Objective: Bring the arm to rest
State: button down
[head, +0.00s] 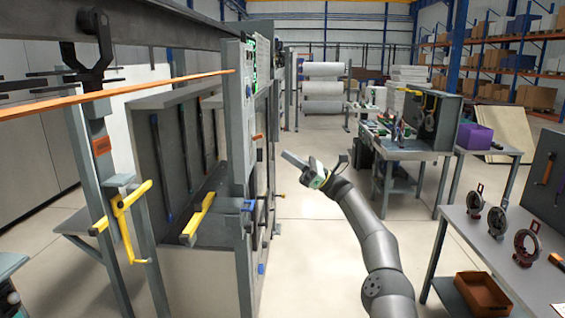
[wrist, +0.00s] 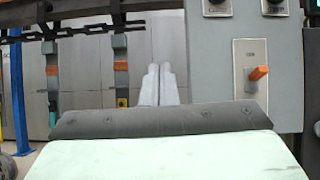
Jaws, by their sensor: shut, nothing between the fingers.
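My grey arm (head: 377,250) rises from the lower right of the head view and bends toward the upper left. My gripper (head: 288,156) is at its end, in free air over the aisle, to the right of the grey machine column. In the wrist view, the two pale fingers of my gripper (wrist: 158,80) lie side by side, shut, with nothing held. A grey control box (wrist: 235,60) with an orange lever (wrist: 259,73) stands to their right in that view.
A grey column (head: 240,130) stands left of my gripper. A bench (head: 490,235) with round parts and an orange-brown bin (head: 482,292) is at the right. The middle floor is clear.

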jog(key=s+a+f+n+g+h, duration=0.2)
jog(key=s+a+n+h, duration=0.25)
jog(key=a, duration=0.75)
jog(key=s+a+f+n+h+b, duration=0.2)
jog(key=s+a+f+n+h, duration=0.15)
jog(key=s+f+h, duration=0.5)
jog(key=s+d+f+n+h, duration=0.3)
jog(key=s+d+f, duration=0.3)
jog(key=s+d, duration=0.3)
jog(key=s+d+f+n+t+h+b, duration=0.1)
jog(key=s+d+f+n+h, duration=0.2)
jog(key=s+d, duration=0.6)
jog(key=s+d+f+n+t+h+b, duration=0.1)
jog(key=s+d+f+n+h, duration=0.2)
jog(key=s, duration=1.6)
jog(key=d+f+h, duration=0.3)
jog(key=d+f, duration=0.2)
jog(key=d, duration=0.2)
jog(key=shift+s+f+n, duration=0.15)
jog(key=shift+f+n, duration=0.15)
jog(key=shift+n, duration=0.1)
